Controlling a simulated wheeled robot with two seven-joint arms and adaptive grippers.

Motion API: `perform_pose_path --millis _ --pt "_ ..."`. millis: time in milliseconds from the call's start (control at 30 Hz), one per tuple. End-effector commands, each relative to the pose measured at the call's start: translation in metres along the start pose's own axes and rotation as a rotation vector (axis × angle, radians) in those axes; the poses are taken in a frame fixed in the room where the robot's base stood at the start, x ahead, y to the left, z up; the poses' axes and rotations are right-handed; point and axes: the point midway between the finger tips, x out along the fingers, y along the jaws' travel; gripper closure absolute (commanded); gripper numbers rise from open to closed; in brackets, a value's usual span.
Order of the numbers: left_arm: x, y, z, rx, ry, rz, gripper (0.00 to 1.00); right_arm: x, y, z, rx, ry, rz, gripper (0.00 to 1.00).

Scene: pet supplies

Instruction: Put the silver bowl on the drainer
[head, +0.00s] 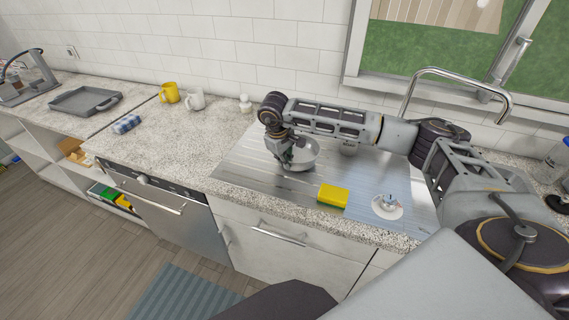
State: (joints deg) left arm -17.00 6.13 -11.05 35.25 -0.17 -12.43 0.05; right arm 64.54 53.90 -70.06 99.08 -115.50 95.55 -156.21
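The silver bowl (304,157) is in the middle of the head view, upright, at or just above the ribbed steel drainer (245,163). I cannot tell whether it touches the drainer. My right gripper (286,158) points down at the bowl's left rim, with its fingers at or over the edge. The fingers are small and dark, so I cannot tell whether they are closed on the rim. My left gripper is out of view.
A yellow sponge (333,196) lies at the front edge, left of a white round item (387,206). A curved tap (455,78) stands behind. Yellow (170,93) and white (195,99) mugs and a grey tray (86,101) are left.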

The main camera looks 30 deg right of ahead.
Motion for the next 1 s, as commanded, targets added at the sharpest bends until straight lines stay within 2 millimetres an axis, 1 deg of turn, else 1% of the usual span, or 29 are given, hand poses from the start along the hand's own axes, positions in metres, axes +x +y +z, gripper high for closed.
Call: perform_pose_path --millis 100,167,400,633,700,800,833,1000 --pt "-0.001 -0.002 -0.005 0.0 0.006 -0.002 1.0 0.009 -0.002 0.0 0.0 0.0 -0.001 1.0" --pt "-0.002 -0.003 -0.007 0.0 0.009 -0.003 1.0 0.011 -0.003 0.0 0.0 0.001 0.0 1.0" --pt "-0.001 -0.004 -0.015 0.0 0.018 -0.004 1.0 0.011 -0.003 0.0 0.0 0.002 0.0 1.0" --pt "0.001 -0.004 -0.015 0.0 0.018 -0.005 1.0 0.015 -0.003 0.0 0.0 0.001 0.0 1.0" --pt "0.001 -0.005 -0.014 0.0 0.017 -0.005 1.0 0.015 -0.003 0.0 -0.001 0.0 0.0 0.88" --pt "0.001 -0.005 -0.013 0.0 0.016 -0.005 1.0 0.014 -0.003 0.0 -0.001 0.0 -0.001 0.75" --pt "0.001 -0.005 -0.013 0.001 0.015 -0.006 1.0 0.014 -0.003 0.0 -0.001 0.0 0.0 0.73" --pt "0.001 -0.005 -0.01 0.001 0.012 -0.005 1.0 0.014 -0.003 0.0 -0.001 0.0 0.0 0.73"
